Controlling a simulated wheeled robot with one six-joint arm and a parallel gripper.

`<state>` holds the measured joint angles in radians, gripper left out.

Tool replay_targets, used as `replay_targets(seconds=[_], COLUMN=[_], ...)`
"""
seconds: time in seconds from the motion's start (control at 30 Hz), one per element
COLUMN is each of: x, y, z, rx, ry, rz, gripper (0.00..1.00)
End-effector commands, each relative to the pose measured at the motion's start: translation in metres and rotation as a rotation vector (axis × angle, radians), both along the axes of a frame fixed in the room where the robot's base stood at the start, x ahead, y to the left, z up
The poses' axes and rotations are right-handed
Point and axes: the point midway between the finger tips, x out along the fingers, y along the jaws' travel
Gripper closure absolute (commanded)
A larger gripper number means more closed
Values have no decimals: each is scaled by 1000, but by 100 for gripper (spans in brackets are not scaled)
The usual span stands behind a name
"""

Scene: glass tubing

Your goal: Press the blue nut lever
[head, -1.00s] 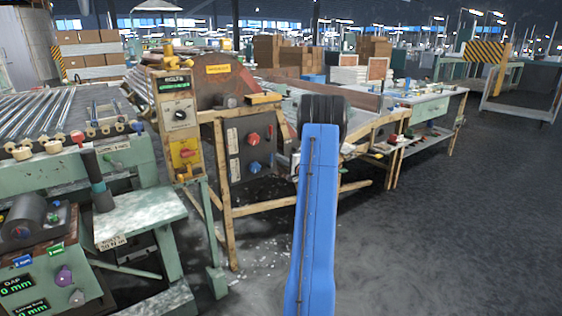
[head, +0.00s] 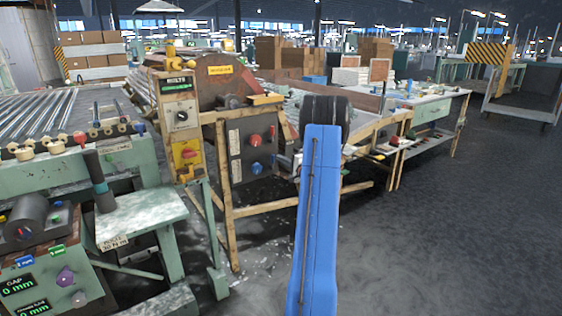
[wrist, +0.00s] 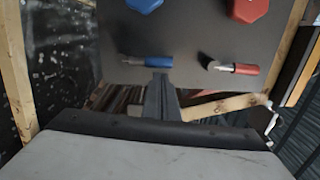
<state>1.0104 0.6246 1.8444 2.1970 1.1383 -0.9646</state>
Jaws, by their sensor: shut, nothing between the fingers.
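In the wrist view, a small lever with a blue handle (wrist: 157,61) and a metal tip lies sideways near the lower edge of a dark panel (wrist: 195,40). My gripper (wrist: 160,79) is shut and empty, with its fingertips just below the blue handle in the picture. I cannot tell whether they touch it. A similar red-handled lever (wrist: 238,69) sits to the right. In the head view the panel (head: 236,142) is left of my blue arm; my gripper is hidden there.
A blue knob (wrist: 145,4) and a red knob (wrist: 248,9) are on the same panel. A wooden frame (head: 229,210) surrounds it. A green bench (head: 140,220) with a console stands at left. The floor (head: 450,240) at right is clear.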

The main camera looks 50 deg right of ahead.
Motion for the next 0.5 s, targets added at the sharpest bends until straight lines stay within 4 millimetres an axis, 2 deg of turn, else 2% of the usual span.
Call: replay_targets(seconds=[0.27, 0.5], x=[-7, -44], y=[-26, -19], z=[0, 0], rx=[-1, 1], ry=[0, 0], rz=[6, 5], gripper=[100, 100])
